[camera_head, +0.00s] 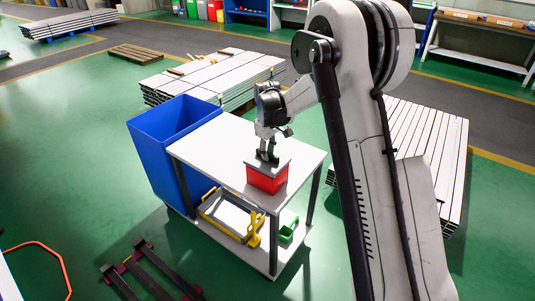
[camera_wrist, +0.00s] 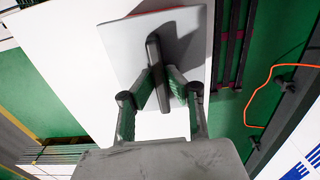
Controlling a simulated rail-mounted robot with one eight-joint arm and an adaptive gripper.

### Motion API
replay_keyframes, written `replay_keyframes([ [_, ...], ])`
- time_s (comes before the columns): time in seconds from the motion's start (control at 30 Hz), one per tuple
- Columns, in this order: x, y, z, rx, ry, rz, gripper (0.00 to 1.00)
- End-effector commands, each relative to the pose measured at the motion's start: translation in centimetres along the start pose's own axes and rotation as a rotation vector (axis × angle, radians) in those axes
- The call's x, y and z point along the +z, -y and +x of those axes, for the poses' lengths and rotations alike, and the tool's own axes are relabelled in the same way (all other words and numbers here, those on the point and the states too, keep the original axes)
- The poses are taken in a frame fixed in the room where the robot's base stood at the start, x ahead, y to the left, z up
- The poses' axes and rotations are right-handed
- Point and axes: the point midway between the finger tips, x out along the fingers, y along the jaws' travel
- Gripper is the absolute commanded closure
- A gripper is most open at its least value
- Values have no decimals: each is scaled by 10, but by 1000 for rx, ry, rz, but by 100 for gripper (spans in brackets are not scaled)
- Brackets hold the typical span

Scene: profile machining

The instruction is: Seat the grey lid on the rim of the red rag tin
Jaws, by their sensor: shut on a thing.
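The red rag tin (camera_head: 267,180) stands near the front right corner of the white table top. The grey lid (camera_head: 282,162) lies flat-looking over the tin's top; I cannot tell whether it touches the rim all round. In the wrist view the lid (camera_wrist: 190,55) is a grey square plate with a dark upright handle (camera_wrist: 157,72). A thin red strip of the tin (camera_wrist: 160,11) shows past the lid's far edge. My gripper (camera_head: 266,156) is above the lid, and in the wrist view its two fingers (camera_wrist: 162,82) are closed on the handle. Most of the rim is hidden under the lid.
The white table (camera_head: 212,150) has clear room left of the tin. A tall blue bin (camera_head: 150,160) stands against its left side. A yellow-handled tray (camera_head: 232,216) and a green box (camera_head: 288,232) sit on the lower shelf. Stacked profiles (camera_head: 215,78) lie behind.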

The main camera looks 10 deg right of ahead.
Motion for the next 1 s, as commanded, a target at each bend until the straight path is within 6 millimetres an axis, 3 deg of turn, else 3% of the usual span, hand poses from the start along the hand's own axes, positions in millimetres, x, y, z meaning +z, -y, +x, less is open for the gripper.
replay_keyframes([
  [1.0, 0, 0, 10, 0, 0, 0, 100],
])
